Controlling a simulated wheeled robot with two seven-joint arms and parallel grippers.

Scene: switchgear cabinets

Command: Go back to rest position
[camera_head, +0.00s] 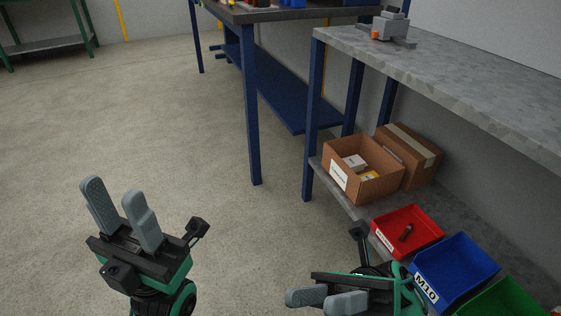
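My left gripper (113,190) is at the lower left in the head view, pointing up the picture over bare floor. Its two grey fingers stand apart with nothing between them. My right gripper (309,303) is at the bottom centre, its grey fingers pointing left. They look spread apart and hold nothing that I can see; the bottom edge of the picture cuts off part of this gripper. It is left of the red bin (408,231) and the blue M10 bin (456,272), and parts of my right arm show close to both.
A grey-topped workbench (450,75) with blue legs runs along the right. Its lower shelf holds an open carton (361,170), a closed carton (409,155), the bins and a green bin (508,299). A grey device (390,25) stands on top. The floor (160,120) at left is clear.

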